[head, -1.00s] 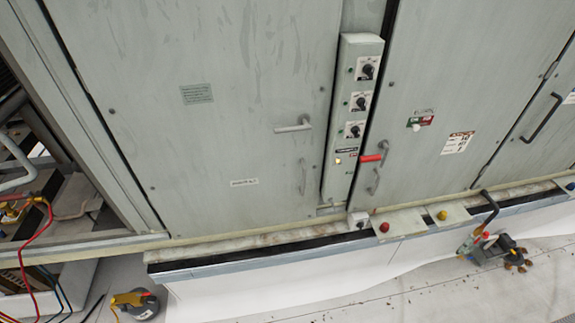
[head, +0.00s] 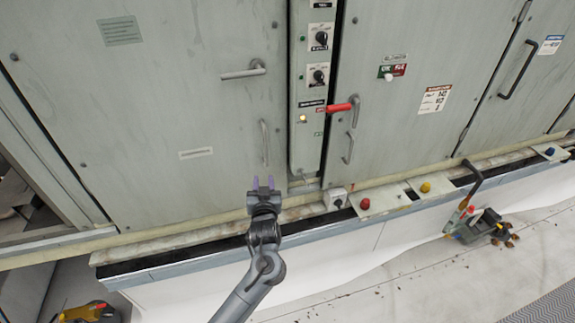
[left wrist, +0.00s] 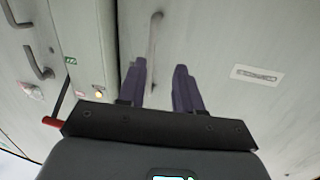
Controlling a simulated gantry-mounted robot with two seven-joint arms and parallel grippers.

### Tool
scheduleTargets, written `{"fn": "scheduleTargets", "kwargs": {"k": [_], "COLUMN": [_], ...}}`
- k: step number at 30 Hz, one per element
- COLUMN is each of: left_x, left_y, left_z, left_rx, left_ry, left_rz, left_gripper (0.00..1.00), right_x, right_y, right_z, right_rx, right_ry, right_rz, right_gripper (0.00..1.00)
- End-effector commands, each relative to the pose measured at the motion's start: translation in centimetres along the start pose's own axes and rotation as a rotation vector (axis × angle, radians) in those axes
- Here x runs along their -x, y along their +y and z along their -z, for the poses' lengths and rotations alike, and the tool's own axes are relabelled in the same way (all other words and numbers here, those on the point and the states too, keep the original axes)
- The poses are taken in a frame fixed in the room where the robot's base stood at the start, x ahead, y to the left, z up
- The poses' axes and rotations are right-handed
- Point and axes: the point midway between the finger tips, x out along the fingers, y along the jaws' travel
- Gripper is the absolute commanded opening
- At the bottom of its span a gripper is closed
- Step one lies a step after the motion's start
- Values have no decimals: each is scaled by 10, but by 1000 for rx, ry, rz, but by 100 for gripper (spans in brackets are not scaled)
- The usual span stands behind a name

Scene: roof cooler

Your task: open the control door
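The grey cabinet has a wide left door (head: 150,90) with a lever handle (head: 243,70) and a thin vertical pull handle (head: 264,142). A right door (head: 420,50) has a red-gripped lever (head: 342,107) and its own pull handle (head: 348,148). Both doors look shut. Which one is the control door, I cannot tell. My left gripper (head: 264,183) is open and empty, just below the left door's pull handle. In the left wrist view that pull handle (left wrist: 155,45) shows beyond the parted purple fingers (left wrist: 159,87). My right gripper is out of view.
A control strip (head: 313,85) with black knobs and a lit lamp stands between the doors. Below runs a ledge with red (head: 365,204), yellow (head: 425,187) and blue buttons. A tool (head: 480,228) lies on the pale floor at right; a yellow item (head: 88,313) lies lower left.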

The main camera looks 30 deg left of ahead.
Motion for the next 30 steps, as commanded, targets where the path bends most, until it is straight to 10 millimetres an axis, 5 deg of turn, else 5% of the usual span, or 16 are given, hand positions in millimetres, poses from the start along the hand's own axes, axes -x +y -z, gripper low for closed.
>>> {"fn": "scheduleTargets", "kwargs": {"k": [3,9,30], "left_x": [-10,-21,-114], "left_y": [10,14,14], "left_z": [21,41,49], "left_rx": [46,69,68], "left_ry": [50,80,79], "left_rz": [-2,-4,-4], "left_gripper": [34,34,34], "right_x": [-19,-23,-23], "right_y": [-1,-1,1], "right_z": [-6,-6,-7], "right_rx": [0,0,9], "right_ry": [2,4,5], "right_rz": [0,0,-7], "right_gripper": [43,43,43]}}
